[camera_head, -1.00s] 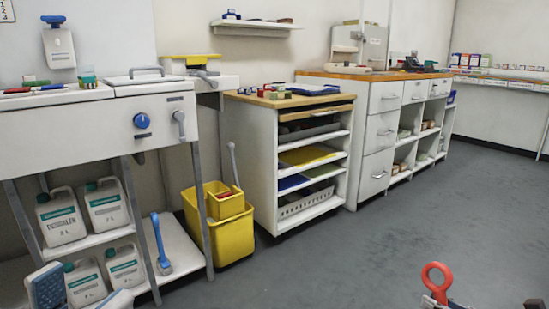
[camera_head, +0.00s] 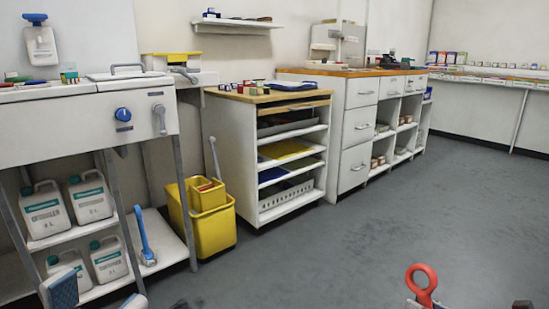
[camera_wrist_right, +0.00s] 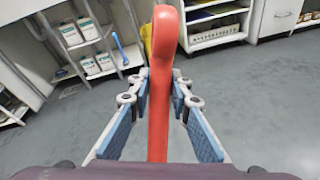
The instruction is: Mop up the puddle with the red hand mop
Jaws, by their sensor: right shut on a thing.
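The red hand mop (camera_head: 422,284) shows at the bottom right of the head view as a looped red handle end. In the right wrist view its red handle (camera_wrist_right: 160,90) stands between the blue-padded fingers of my right gripper (camera_wrist_right: 160,112), which is shut on it. The mop's head is out of view. My left gripper (camera_head: 98,297) is at the bottom left of the head view, cut off by the frame edge; its two blue-padded fingers are apart with nothing seen between them. No puddle can be clearly made out on the grey floor.
A white sink stand (camera_head: 85,130) with white jugs (camera_head: 88,198) and a blue brush (camera_head: 145,238) on its lower shelves is at left. A yellow bucket (camera_head: 212,232) stands beside a shelf unit (camera_head: 228,160). The grey floor (camera_head: 330,250) at centre and right is open.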

